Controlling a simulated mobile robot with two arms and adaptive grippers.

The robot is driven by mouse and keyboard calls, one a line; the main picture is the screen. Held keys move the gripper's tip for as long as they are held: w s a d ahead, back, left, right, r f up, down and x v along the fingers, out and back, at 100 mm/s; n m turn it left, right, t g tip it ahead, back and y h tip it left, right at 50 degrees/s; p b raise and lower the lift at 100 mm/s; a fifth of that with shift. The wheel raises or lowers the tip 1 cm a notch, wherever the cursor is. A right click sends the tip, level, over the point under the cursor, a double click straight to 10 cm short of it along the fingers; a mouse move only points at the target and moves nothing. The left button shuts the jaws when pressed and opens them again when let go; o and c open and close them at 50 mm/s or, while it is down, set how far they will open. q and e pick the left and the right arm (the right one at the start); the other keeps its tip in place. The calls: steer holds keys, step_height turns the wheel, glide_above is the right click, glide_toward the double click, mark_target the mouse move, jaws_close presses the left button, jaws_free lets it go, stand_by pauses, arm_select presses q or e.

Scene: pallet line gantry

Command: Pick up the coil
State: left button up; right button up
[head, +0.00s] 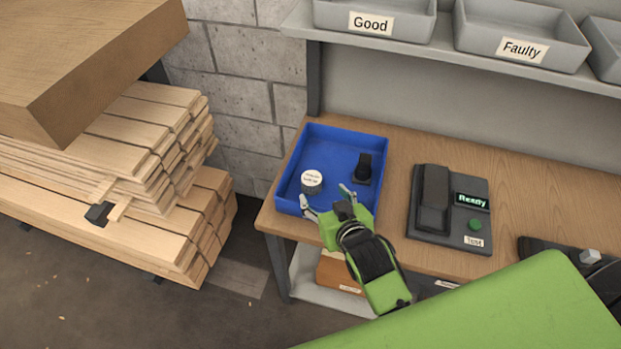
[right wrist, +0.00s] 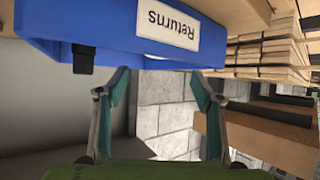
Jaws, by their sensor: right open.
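A blue tray (head: 335,148) stands on the left end of the wooden bench. In it are a dark upright part (head: 363,170), which looks like the coil, on the right, and a round grey part with a white labelled top (head: 311,180) on the left. My right gripper (head: 326,197) is open and empty at the tray's front wall, in front of both parts. In the right wrist view, the open fingers (right wrist: 159,80) are below the tray's "Returns" label (right wrist: 167,25). A dark piece (right wrist: 84,58) shows at the tray's edge there. My left gripper is not in view.
A test device (head: 448,210) reading "Ready" stands right of the tray. Grey bins marked "Good" (head: 375,12) and "Faulty" (head: 522,35) sit on the shelf above. Stacked timber (head: 130,150) stands at the left. Bare bench lies between tray and device.

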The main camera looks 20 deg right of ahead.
mark_target(312, 180)
steer(key=x, duration=0.4)
steer(key=shift+w, duration=0.1)
steer(key=shift+x, duration=1.15)
steer(key=x, duration=0.3)
steer(key=shift+w+p, duration=0.15)
steer(key=shift+p, duration=0.15)
steer(key=shift+w+f, duration=0.25)
steer(key=shift+w, duration=0.05)
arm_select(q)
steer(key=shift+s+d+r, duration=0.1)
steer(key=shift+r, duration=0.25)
arm_select(e)
steer(key=shift+r, duration=0.1)
steer(key=c, duration=1.5)
